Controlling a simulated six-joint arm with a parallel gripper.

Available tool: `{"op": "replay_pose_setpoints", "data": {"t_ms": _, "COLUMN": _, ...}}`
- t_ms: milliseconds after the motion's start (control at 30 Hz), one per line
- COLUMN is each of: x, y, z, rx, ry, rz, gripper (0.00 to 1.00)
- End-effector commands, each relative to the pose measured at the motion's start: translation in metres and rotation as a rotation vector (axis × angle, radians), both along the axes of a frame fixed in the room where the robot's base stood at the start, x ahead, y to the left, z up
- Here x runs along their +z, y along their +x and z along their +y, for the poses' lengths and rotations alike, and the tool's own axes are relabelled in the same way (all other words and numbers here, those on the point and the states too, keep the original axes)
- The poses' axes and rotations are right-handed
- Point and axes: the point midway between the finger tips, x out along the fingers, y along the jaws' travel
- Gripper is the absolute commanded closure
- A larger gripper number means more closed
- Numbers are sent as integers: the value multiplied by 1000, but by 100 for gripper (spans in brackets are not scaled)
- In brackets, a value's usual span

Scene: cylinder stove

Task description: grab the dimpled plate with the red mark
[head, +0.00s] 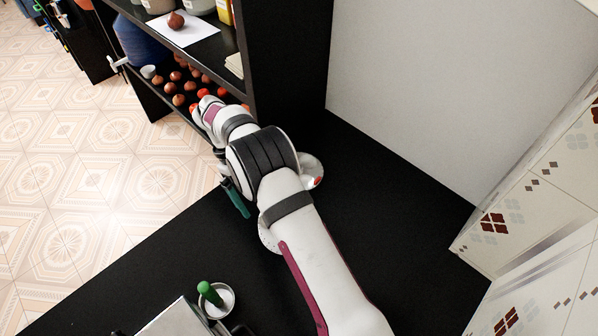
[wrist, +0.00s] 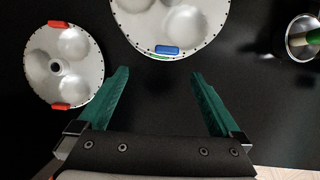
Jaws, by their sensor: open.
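The dimpled plate with red marks (wrist: 78,78) is a round silver-grey disc with rounded hollows and a red tab at its top and bottom edges. It lies at the left of the wrist view, beside my left finger. In the head view its pale rim and a red spot (head: 315,176) show behind my arm, which hides the rest. A second dimpled plate (wrist: 172,22) with blue and green marks lies at the top middle of the wrist view. It is mostly hidden by my arm in the head view (head: 267,237). My gripper (wrist: 160,73) is open, with nothing between its teal fingers.
A small metal pot with a green handle (wrist: 303,38) stands at the right of the wrist view; the head view shows it near the front (head: 217,300). A black shelf (head: 290,75) with several round brown items rises behind. Black counter at the right is clear.

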Motion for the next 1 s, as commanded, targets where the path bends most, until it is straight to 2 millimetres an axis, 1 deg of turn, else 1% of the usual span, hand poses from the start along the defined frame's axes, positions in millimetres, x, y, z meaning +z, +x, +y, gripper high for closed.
{"op": "replay_pose_setpoints", "data": {"t_ms": 167, "x": 0, "y": 2, "z": -1, "rx": 0, "ry": 0, "rz": 0, "gripper": 0}}
{"op": "replay_pose_setpoints", "data": {"t_ms": 233, "x": 2, "y": 18, "z": -13, "rx": 1, "ry": -2, "rz": -1, "gripper": 0}}
{"op": "replay_pose_setpoints", "data": {"t_ms": 267, "x": 4, "y": 30, "z": -23, "rx": 3, "ry": -3, "rz": -2, "gripper": 0}}
{"op": "replay_pose_setpoints", "data": {"t_ms": 300, "x": 7, "y": 47, "z": -39, "rx": 6, "ry": -3, "rz": -2, "gripper": 0}}
{"op": "replay_pose_setpoints", "data": {"t_ms": 367, "x": 13, "y": 69, "z": -64, "rx": 5, "ry": -5, "rz": -1, "gripper": 0}}
{"op": "replay_pose_setpoints", "data": {"t_ms": 400, "x": 16, "y": 80, "z": -81, "rx": 3, "ry": -5, "rz": 0, "gripper": 0}}
{"op": "replay_pose_setpoints", "data": {"t_ms": 500, "x": 21, "y": 95, "z": -110, "rx": -4, "ry": -2, "rz": 2, "gripper": 0}}
{"op": "replay_pose_setpoints", "data": {"t_ms": 600, "x": 15, "y": 96, "z": -123, "rx": -2, "ry": -3, "rz": 6, "gripper": 0}}
{"op": "replay_pose_setpoints", "data": {"t_ms": 767, "x": -1, "y": 91, "z": -130, "rx": -2, "ry": -3, "rz": 6, "gripper": 0}}
{"op": "replay_pose_setpoints", "data": {"t_ms": 900, "x": -24, "y": 82, "z": -144, "rx": -2, "ry": -1, "rz": 5, "gripper": 0}}
{"op": "replay_pose_setpoints", "data": {"t_ms": 1000, "x": -38, "y": 79, "z": -147, "rx": -1, "ry": 0, "rz": 3, "gripper": 0}}
